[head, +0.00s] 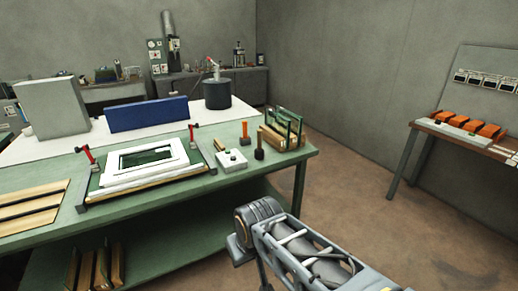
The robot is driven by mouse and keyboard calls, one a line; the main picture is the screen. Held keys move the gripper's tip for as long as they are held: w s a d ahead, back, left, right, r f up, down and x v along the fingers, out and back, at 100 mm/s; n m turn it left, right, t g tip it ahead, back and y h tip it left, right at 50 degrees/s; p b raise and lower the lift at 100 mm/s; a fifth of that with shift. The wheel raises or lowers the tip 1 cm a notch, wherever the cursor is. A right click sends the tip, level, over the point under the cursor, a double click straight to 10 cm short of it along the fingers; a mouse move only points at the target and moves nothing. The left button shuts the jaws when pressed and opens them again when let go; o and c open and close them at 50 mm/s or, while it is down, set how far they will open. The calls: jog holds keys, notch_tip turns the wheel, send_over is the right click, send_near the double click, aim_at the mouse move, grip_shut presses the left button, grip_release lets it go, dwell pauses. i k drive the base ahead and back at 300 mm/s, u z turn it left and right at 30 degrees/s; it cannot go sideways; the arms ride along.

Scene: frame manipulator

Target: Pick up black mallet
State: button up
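The black mallet (259,152) looks like a small dark tool standing upright, its handle up and its thicker end on the green workbench (295,160). It is near the bench's right end, just right of a small white box with a dark knob (232,161). A tool with an orange top (245,131) stands just behind it. Part of my grey arm shows at the lower right, in front of the bench and apart from the mallet. My gripper's fingers are not visible.
A wooden rack with green-edged panels (283,132) stands close behind and right of the mallet. A white frame in a clamping jig (144,160) lies to the left. A side table with orange items (470,130) stands at the right. Brown floor between is clear.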

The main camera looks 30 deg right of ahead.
aim_at(260, 152)
jog(key=u, duration=0.05)
jog(key=i, duration=0.7)
jog(key=z, duration=1)
jog(key=k, duration=0.4)
jog(key=z, duration=0.6)
jog(key=i, duration=0.95)
jog(key=u, duration=0.7)
jog(key=i, duration=0.7)
jog(key=u, duration=0.65)
